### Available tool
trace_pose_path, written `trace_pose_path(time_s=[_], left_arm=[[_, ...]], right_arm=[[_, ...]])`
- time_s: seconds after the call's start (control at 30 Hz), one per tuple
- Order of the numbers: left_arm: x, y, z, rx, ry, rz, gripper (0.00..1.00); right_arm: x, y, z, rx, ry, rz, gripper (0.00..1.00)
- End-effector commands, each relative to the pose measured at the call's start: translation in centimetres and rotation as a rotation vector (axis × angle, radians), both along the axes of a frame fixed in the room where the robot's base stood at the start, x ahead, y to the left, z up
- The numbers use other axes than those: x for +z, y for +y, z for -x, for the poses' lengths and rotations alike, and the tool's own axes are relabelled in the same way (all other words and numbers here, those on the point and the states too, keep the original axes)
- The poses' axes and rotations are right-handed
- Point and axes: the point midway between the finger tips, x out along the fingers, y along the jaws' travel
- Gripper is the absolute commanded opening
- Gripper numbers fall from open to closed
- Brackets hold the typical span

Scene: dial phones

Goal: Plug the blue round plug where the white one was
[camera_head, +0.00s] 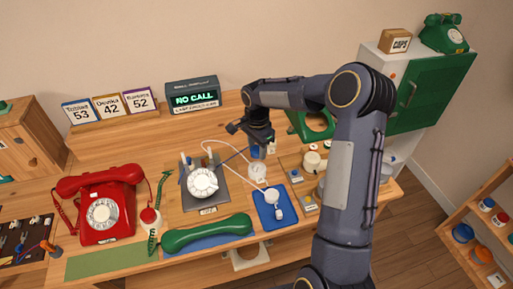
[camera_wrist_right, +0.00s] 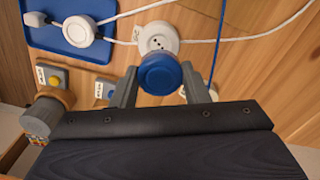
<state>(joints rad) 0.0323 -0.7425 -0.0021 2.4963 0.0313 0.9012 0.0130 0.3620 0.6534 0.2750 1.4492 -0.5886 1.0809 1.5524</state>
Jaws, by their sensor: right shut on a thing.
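My right gripper (camera_head: 257,143) is shut on the blue round plug (camera_head: 257,153), which also shows between the fingers in the right wrist view (camera_wrist_right: 160,73). A thin blue cord (camera_wrist_right: 216,45) shows beside it. The white round socket (camera_head: 257,173) is bare, and its dark holes show in the right wrist view (camera_wrist_right: 158,38). The blue plug is apart from the socket in the head view and overlaps its near edge in the wrist view. The white round plug (camera_head: 272,195) lies on the blue mat (camera_head: 263,216) with its white cord. My left gripper is out of view.
The grey-based phone with a white dial (camera_head: 202,182) stands left of the socket. A green handset (camera_head: 206,233) lies in front, and a red phone (camera_head: 104,212) stands at left. Small button boxes and knobs (camera_head: 312,160) crowd the right side. A "NO CALL" display (camera_head: 194,97) stands behind.

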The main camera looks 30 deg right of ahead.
Motion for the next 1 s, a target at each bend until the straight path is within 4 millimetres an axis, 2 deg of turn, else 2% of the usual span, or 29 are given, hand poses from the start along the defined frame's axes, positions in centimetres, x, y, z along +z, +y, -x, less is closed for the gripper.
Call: trace_pose_path(time_s=[0.27, 0.63, 1.0], left_arm=[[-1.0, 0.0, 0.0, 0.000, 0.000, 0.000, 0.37], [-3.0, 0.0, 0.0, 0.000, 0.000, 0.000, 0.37], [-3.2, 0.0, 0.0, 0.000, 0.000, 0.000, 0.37]], right_arm=[[-1.7, 0.0, 0.0, 0.001, 0.001, -0.001, 0.23], [-5.0, 0.0, 0.1, 0.001, 0.002, -0.001, 0.23], [-5.5, 0.0, 0.0, 0.002, 0.000, 0.000, 0.23]])
